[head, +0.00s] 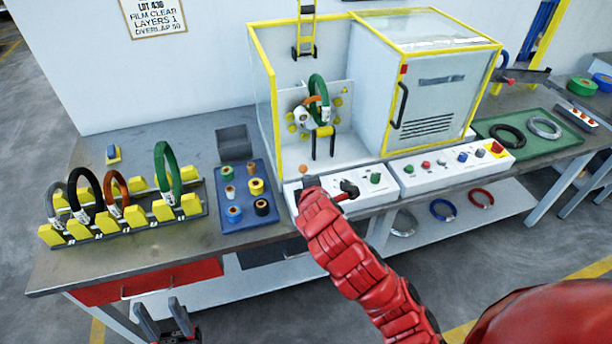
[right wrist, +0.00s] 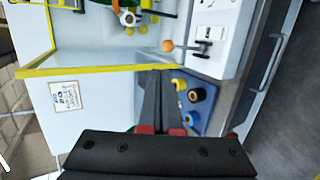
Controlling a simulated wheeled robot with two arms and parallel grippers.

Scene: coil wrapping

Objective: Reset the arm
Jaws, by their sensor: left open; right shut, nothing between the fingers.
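My right arm reaches in from the lower right in the head view. Its gripper (head: 309,184) is at the front of the wrapping machine, over the left end of the left control panel (head: 361,187), partly hidden by my arm. In the right wrist view the fingers (right wrist: 160,78) are together with nothing between them. A lever with an orange knob (right wrist: 168,46) stands on the panel just beyond the fingertips, apart from them in the picture. My left gripper (head: 163,317) is open and empty at the bottom left, in front of the table's front edge.
The machine (head: 335,90) has yellow-edged walls and a green coil (head: 318,98) inside. A blue tray (head: 262,222) of tape rolls lies left of the panel. A rack (head: 130,222) with several upright coils stands further left. A green mat (head: 560,147) with two coils lies right.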

